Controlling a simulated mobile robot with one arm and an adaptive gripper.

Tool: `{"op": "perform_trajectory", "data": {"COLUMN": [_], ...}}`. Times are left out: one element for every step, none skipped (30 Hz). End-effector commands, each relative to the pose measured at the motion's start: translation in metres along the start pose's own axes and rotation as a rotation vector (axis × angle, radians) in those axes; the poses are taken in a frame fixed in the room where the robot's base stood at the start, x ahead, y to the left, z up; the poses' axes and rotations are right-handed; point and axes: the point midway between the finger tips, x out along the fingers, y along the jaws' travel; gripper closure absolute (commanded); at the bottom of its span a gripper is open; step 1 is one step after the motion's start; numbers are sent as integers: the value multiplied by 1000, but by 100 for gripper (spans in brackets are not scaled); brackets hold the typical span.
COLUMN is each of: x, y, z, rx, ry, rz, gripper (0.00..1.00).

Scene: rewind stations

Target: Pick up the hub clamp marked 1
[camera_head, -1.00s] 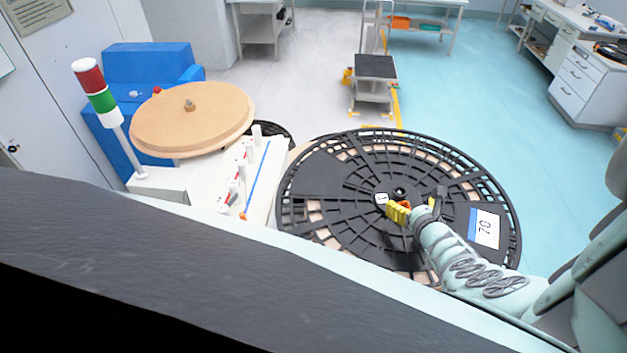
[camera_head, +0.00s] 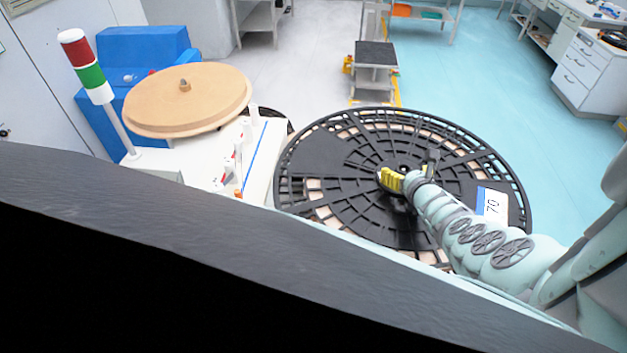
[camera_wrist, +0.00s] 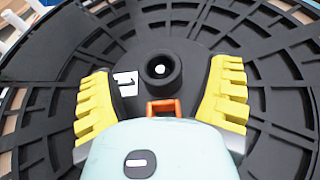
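The hub clamp (camera_wrist: 160,72) shows in the wrist view as a dark body with a round, hollow centre and a white label reading 1 at its left. It sits at the middle of the large black reel (camera_head: 330,160). An orange-red bracket (camera_wrist: 163,107) shows just below the round centre. My gripper (camera_wrist: 160,97) is open, its yellow ribbed fingers apart on the left and right of the clamp. I cannot tell whether either finger touches it. In the head view my gripper (camera_head: 391,180) is over the reel's centre and hides most of the clamp.
A white tag reading 70 (camera_head: 493,205) is on the reel's right side. A tan disc (camera_head: 188,100) on a white station (camera_head: 262,160), a red-green signal lamp (camera_head: 85,65) and a blue unit (camera_head: 150,50) stand left. Open floor (camera_head: 490,90) lies beyond.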

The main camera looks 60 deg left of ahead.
Motion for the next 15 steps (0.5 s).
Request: {"op": "perform_trajectory", "data": {"x": [0, 0, 0, 0, 0, 0, 0, 0, 0, 0, 0, 0, 0, 0, 0], "y": [0, 0, 0, 0, 0, 0, 0, 0, 0, 0, -1, -1, -1, -1, -1], "z": [0, 0, 0, 0, 0, 0, 0, 0, 0, 0, 0, 0, 0, 0, 0], "rx": [0, 0, 0, 0, 0, 0, 0, 0, 0, 0, 0, 0, 0, 0, 0], "ry": [0, 0, 0, 0, 0, 0, 0, 0, 0, 0, 0, 0, 0, 0, 0], "rz": [1, 1, 0, 0, 0, 0, 0, 0, -1, -1, -1, -1, -1, -1, -1], "gripper": [28, 31, 36, 39, 42, 46, 49, 52, 56, 59, 62, 66, 70, 73, 77]}}
